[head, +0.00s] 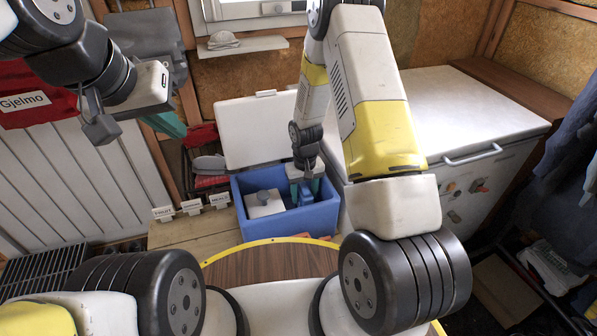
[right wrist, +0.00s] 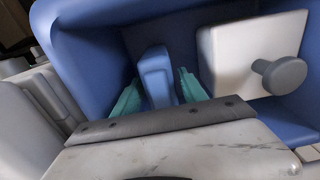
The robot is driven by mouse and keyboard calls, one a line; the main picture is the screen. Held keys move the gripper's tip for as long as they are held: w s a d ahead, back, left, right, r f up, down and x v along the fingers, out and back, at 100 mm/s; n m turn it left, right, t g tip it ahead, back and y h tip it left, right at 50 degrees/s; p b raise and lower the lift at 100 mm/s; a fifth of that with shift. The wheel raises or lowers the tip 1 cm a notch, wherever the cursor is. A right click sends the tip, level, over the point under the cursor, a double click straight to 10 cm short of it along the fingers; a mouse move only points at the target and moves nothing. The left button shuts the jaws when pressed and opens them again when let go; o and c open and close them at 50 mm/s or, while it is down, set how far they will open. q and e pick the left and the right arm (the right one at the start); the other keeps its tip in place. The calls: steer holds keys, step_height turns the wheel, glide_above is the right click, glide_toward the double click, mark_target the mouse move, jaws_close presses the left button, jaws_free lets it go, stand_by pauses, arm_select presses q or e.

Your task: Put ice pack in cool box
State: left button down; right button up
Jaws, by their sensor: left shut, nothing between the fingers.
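The blue cool box (head: 290,222) stands open, its white lid (head: 255,128) raised behind it. The ice pack (head: 306,197) is a small blue block inside the box; it also shows in the right wrist view (right wrist: 156,76). My right gripper (head: 305,190) reaches down into the box, with one teal finger on each side of the ice pack, as the right wrist view (right wrist: 160,86) shows. Whether the fingers press on it is unclear. My left gripper (head: 100,128) is shut and empty, high at the left, away from the box.
A white block with a grey knob (right wrist: 260,50) sits in the box beside the ice pack. A white chest freezer (head: 470,110) stands at the right. Labelled wooden compartments (head: 190,207) lie left of the box. A round wooden tabletop (head: 270,270) is in front.

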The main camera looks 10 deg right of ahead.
steer(key=shift+o, duration=0.6)
step_height(320, 180, up, 8)
steer(key=shift+r, duration=0.1)
steer(key=s+d+r+m+t+y, duration=0.1)
steer(key=s+r+t, duration=0.15)
steer(key=r, duration=0.85)
steer(key=s+d+r+t, duration=0.1)
steer(key=s+r, duration=0.2)
steer(key=r, duration=0.8)
steer(key=s+d+r+t+y, duration=0.1)
steer(key=s+r+t, duration=0.1)
steer(key=s+r, duration=0.9)
steer(key=s, duration=0.4)
steer(key=shift+s+r+m+t, duration=0.25)
steer(key=shift+m+t, duration=0.05)
steer(key=shift+t, duration=0.05)
